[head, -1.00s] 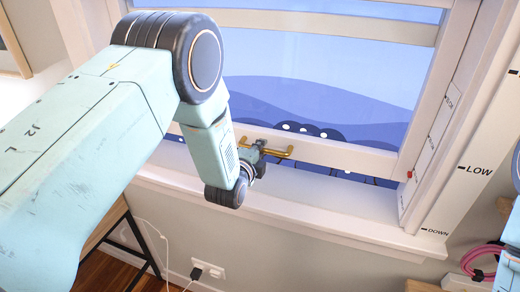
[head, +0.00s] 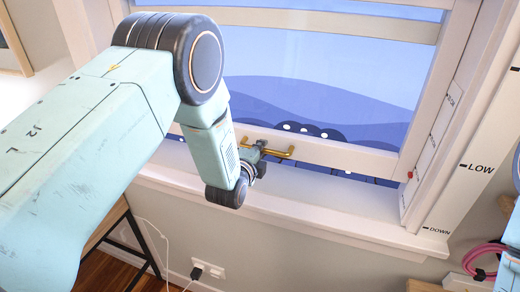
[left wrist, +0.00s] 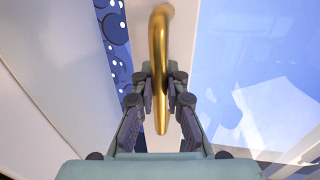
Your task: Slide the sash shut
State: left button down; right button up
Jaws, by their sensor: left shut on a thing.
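The white window sash (head: 345,156) has blue glass and a brass bar handle (head: 284,153) on its bottom rail. A gap shows between that rail and the white sill (head: 320,208), so the sash stands a little raised. My left gripper (head: 262,150) is shut on the left part of the handle. In the left wrist view the handle (left wrist: 159,40) runs between the two fingers of the left gripper (left wrist: 160,85). My left arm hides the left part of the sash. My right gripper is out of view; only bits of that arm show at the right edge.
A scale on the right jamb reads LOW (head: 480,168) and DOWN (head: 437,231). A small red marker (head: 410,174) sits at the sash's right side. Below the sill are a wall outlet (head: 208,267) with a black plug, and a pink cable (head: 483,258) at right.

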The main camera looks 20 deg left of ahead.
aim_at(262, 182)
pick_arm(q)
jog(key=f+b, duration=0.2)
jog(key=f, duration=0.2)
jog(key=f+b, duration=0.3)
jog(key=f, duration=0.1)
jog(key=shift+s+d+f, duration=0.15)
jog(key=shift+d+f, duration=0.05)
jog(key=shift+s, duration=0.15)
jog(key=c, duration=1.7)
grip_release()
jog(key=shift+c, duration=0.2)
jog(key=o, duration=0.4)
jog(key=shift+d, duration=0.1)
jog(key=shift+r, duration=0.2)
jog(key=shift+a, duration=0.2)
jog(key=s, duration=0.3)
jog(key=s+r, duration=0.1)
jog(key=s, duration=0.3)
jog(key=s+r, duration=0.1)
jog(key=s, duration=0.3)
jog(key=shift+s+a+r, duration=0.1)
jog(key=shift+s+r, duration=0.15)
